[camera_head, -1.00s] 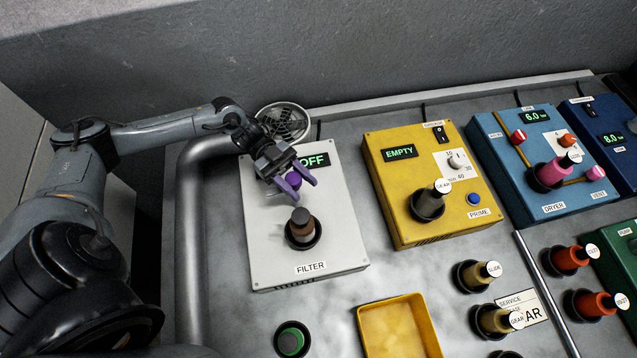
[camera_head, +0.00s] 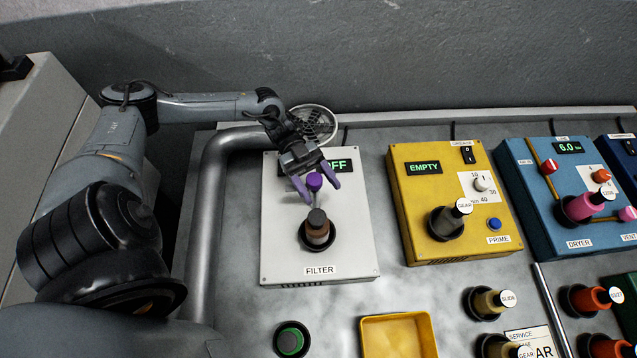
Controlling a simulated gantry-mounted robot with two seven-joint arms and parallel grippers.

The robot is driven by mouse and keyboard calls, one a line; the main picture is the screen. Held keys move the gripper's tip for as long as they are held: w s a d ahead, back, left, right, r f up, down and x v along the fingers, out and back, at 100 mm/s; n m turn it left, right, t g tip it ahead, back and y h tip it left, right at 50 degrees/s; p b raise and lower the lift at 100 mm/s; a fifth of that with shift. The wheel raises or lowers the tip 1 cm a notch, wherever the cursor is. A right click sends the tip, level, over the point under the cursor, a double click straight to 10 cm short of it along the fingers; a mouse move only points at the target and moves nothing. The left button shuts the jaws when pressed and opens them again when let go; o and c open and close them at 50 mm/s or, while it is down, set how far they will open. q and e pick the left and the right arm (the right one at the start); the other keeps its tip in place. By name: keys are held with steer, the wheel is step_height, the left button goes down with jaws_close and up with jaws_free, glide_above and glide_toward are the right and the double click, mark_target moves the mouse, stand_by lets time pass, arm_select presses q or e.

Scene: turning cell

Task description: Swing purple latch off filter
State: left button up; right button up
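The white filter box (camera_head: 277,240) stands at the middle left with a FILTER label and a display ending in "FF". A brown bottle with a dark cap (camera_head: 317,230) sits upright in a black ring on it. My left gripper (camera_head: 318,191) has purple-tipped fingers spread apart, one on each side of the knob. Whether they touch it I cannot tell. The gripper partly covers the display. My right gripper is out of view.
A yellow box (camera_head: 410,220) with an EMPTY display and a blue box (camera_head: 535,220) stand to the right. A yellow tray (camera_head: 399,338) and a green-centred round socket (camera_head: 291,341) lie in front. A pipe (camera_head: 206,200) runs along the left, by a round grille (camera_head: 315,124).

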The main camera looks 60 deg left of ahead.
mark_target(318, 187)
arm_select(q)
step_height(318, 187, up, 5)
steer(key=p, duration=0.3)
steer(key=shift+f, duration=0.1)
steer(key=w+d+r+p, duration=0.2)
steer(key=d+r, duration=0.4)
steer(key=d, duration=0.5)
steer(key=shift+d+p, duration=0.25)
steer(key=shift+p, duration=0.15)
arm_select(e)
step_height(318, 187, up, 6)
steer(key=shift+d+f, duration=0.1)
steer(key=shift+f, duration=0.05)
arm_select(q)
steer(key=shift+r, duration=0.1)
